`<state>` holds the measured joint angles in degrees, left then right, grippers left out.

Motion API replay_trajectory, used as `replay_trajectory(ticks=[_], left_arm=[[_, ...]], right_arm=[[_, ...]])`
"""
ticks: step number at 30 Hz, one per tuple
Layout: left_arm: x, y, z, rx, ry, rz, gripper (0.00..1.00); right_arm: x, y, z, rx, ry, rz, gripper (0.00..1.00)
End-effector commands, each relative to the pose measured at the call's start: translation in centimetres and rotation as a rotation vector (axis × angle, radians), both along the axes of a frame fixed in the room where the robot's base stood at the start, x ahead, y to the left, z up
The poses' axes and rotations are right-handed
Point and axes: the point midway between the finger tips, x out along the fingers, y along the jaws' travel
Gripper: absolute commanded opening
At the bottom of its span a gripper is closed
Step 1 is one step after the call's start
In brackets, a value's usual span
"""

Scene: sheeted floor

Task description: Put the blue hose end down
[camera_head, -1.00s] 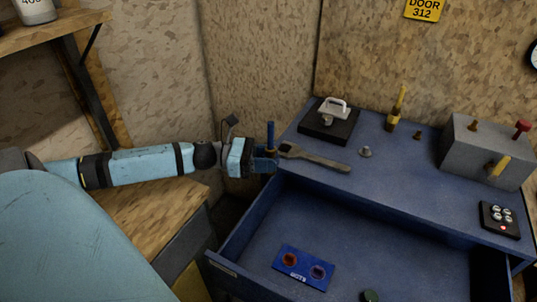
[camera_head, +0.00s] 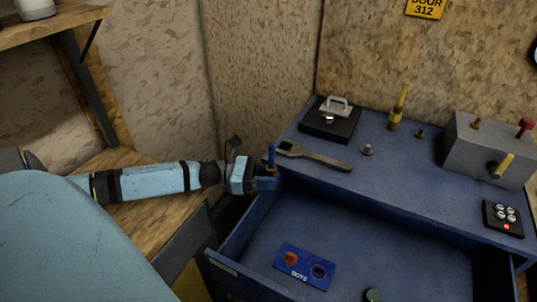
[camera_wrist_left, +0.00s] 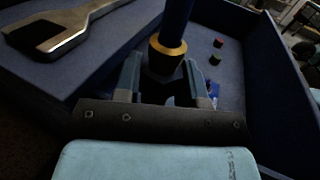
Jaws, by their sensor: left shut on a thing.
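My left gripper (camera_head: 268,181) is at the left edge of the blue cabinet, close to the open drawer's back left corner. It is shut on the blue hose end (camera_head: 271,157), which stands upright in its jaws. In the left wrist view the hose end (camera_wrist_left: 176,28) is a dark blue rod with a brass-coloured collar, between the fingers (camera_wrist_left: 158,82). Its lower end is hidden by the gripper. My right gripper is not in view.
A wrench (camera_head: 313,156) lies on the cabinet top (camera_head: 400,180) beside the left gripper. The open drawer (camera_head: 350,240) holds a blue card (camera_head: 304,267) and a green round piece (camera_head: 373,295). A black block with a white handle (camera_head: 330,119) and a grey box (camera_head: 488,148) stand farther back.

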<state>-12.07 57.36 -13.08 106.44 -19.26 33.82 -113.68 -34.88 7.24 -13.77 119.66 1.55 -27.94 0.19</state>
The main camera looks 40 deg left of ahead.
Motion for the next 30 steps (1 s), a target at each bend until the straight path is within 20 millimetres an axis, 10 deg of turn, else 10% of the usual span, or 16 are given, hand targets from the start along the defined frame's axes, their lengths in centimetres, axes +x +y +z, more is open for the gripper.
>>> replay_trajectory(ticks=[9, 10, 13, 30], left_arm=[[0.0, 0.0, -0.7, -0.001, 0.000, 0.000, 0.00], [0.0, 0.0, -0.7, -0.001, 0.001, 0.000, 0.39], [0.0, 0.0, -0.7, -0.001, 0.001, 0.000, 0.62], [-1.2, 1.4, 0.3, 0.000, 0.005, 0.001, 0.63]], right_arm=[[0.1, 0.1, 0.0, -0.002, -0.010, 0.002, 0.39], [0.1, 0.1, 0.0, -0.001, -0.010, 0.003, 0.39], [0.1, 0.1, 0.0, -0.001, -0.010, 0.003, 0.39], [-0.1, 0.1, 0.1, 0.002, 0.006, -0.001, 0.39]])
